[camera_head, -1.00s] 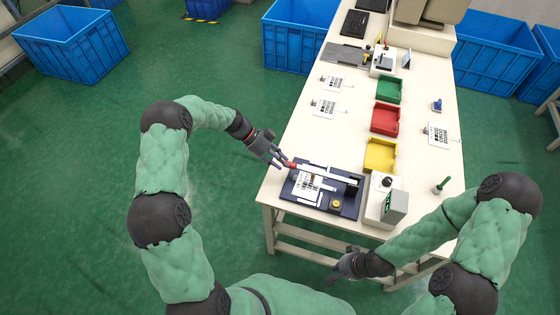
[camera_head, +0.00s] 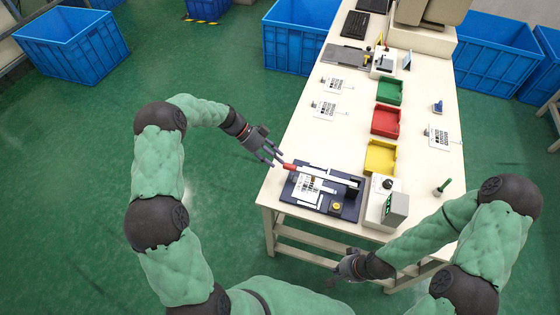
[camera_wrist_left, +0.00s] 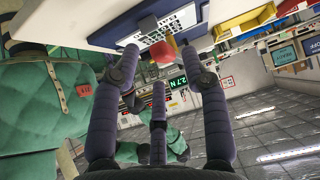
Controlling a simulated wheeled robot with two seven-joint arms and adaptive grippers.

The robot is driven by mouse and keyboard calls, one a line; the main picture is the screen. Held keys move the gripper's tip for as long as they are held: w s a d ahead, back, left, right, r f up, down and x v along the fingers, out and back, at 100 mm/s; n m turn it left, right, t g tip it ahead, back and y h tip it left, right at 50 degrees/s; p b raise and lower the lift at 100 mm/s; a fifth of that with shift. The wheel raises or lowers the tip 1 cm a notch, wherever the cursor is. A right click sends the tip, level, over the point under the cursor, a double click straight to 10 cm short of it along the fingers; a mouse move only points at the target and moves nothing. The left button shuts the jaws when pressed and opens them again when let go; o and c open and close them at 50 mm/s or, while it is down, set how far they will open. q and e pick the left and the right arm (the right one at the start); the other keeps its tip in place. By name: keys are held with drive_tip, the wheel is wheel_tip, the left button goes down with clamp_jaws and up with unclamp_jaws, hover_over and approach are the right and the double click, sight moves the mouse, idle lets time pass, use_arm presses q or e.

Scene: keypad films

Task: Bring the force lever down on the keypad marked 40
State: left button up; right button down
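The force lever is a pale bar (camera_head: 325,174) with a red end knob (camera_head: 289,167). It lies over a dark press base (camera_head: 300,196) at the table's near left edge. A white keypad film with black print (camera_head: 306,184) lies under the bar; its number is not readable. My left gripper (camera_head: 273,157) is just left of the knob. In the left wrist view its fingers (camera_wrist_left: 160,65) are spread, with the red knob (camera_wrist_left: 163,52) between two of them; contact cannot be told. My right gripper (camera_head: 337,270) is open and empty below the table's near edge.
A meter box (camera_head: 393,208) stands right of the base; its display (camera_wrist_left: 178,82) appears to read 2.7 N. Yellow (camera_head: 381,156), red (camera_head: 385,121) and green (camera_head: 389,91) trays line the table. Other printed films (camera_head: 324,110) lie at left and right (camera_head: 437,136).

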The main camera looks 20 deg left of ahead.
use_arm(q)
drive_tip(key=v, duration=0.9)
drive_tip(key=shift+a, duration=0.1)
